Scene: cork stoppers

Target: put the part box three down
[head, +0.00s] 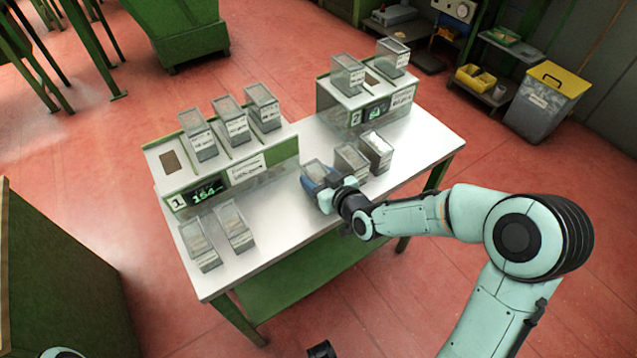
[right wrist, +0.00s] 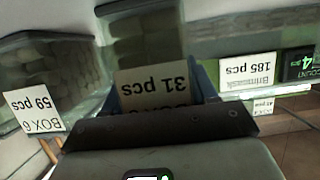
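A clear part box with a grey lid (head: 315,171) is at the table's front edge, left of two similar boxes. My right gripper (head: 325,187) has its blue fingers on both sides of this box and appears shut on it. In the right wrist view the box (right wrist: 150,60) is between the fingers, its label upside down and reading 31 pcs; its box number is mostly hidden by the gripper (right wrist: 160,105). I cannot tell whether its base touches the table. A dark piece at the bottom edge, probably my left gripper (head: 322,349), is mostly out of frame.
Two boxes (head: 350,159) (head: 377,151) stand just right of the held one. A scale station marked 1 (head: 180,202) bears several boxes; another (head: 355,117) at the back bears two. Two more boxes (head: 198,243) (head: 234,226) stand front left. The tabletop (head: 275,222) between is clear.

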